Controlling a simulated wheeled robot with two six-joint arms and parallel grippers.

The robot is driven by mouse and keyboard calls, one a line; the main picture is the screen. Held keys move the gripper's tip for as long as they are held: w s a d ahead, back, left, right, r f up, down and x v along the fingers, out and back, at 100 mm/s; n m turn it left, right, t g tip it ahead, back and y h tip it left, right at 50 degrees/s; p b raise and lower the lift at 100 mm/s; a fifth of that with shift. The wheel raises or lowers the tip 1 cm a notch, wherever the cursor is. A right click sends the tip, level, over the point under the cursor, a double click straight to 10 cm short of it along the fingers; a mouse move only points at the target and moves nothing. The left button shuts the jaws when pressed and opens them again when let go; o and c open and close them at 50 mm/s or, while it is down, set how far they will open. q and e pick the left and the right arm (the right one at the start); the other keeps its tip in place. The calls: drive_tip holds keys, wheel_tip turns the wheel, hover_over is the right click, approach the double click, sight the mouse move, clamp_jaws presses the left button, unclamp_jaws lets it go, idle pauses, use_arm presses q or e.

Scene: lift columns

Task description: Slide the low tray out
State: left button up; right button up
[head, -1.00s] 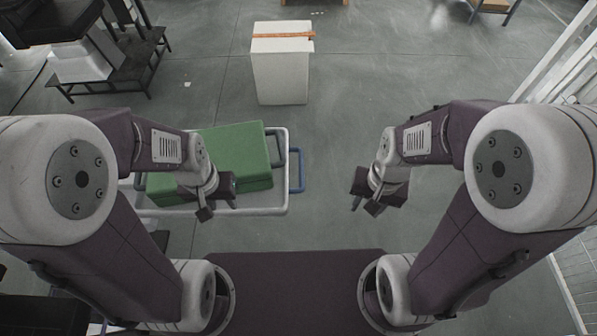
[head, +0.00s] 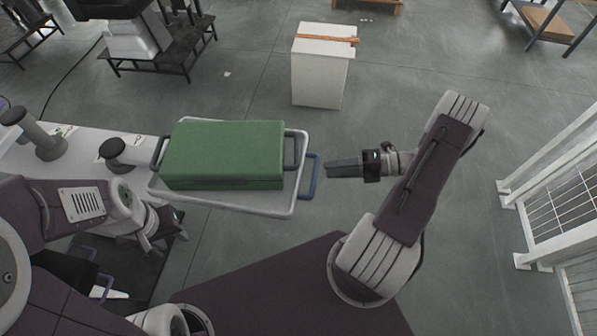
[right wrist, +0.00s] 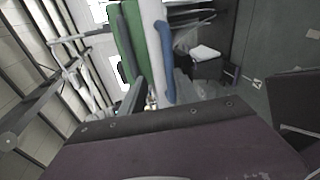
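A white tray (head: 235,201) with a green box (head: 225,152) on it shows left of centre in the head view. A blue handle (head: 315,178) stands out from its right side. The blue handle also shows upright in the right wrist view (right wrist: 167,65), beside the green box (right wrist: 133,30). My left gripper (head: 165,238) is empty at the lower left, below the tray.
A white surface (head: 75,160) with grey round fittings lies left of the tray. A white block (head: 320,75) with an orange strip stands behind on the floor. A white fence (head: 560,195) is on the right. Floor between the tray and the fence is open apart from my right arm.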

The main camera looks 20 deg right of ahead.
sight(315, 173)
drive_tip(key=a+f+p, duration=0.1)
drive_tip(key=w+a+f+m+t+p, duration=0.1)
drive_tip(key=a, duration=0.1)
drive_tip(key=w+a+f+m, duration=0.1)
drive_tip(key=a, duration=0.1)
drive_tip(key=shift+w+t+h+p, duration=0.1)
drive_tip(key=shift+t+h+p, duration=0.2)
drive_tip(key=shift+h+p, duration=0.1)
drive_tip(key=shift+w+a+f, duration=0.1)
drive_tip(key=shift+w+a, duration=0.05)
drive_tip(key=shift+a, duration=0.05)
clamp_jaws()
idle(1.2)
